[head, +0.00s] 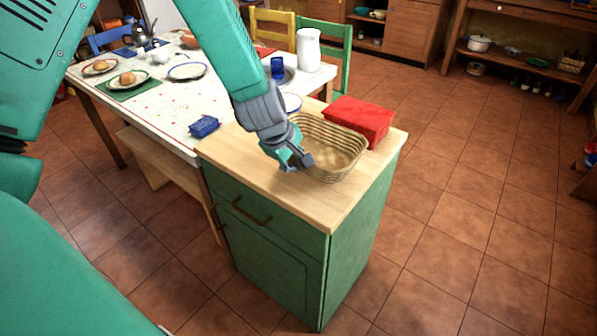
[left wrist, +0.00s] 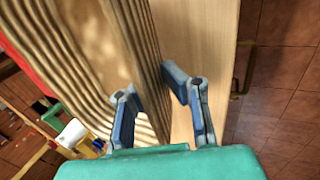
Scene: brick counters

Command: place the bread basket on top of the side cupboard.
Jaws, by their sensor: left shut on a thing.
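The bread basket (head: 338,158), a woven tan tub that looks empty, is at the top of the green side cupboard (head: 350,235) with its pale wooden top. I cannot tell whether its base touches the wood or hangs just above it. My left gripper (head: 297,160) is shut on the basket's near left rim. In the left wrist view the ribbed basket wall (left wrist: 95,60) runs between the fingers (left wrist: 155,88), with the bare wooden top (left wrist: 208,40) beside it. The basket's underside is hidden. My right gripper is not in view.
A red box (head: 357,118) stands on the cupboard top right behind the basket. The front of the top is bare. A dining table (head: 160,105) with plates, a white jug (head: 308,50) and a blue cup (head: 277,68) adjoins at the back left. Tiled floor is open on the right.

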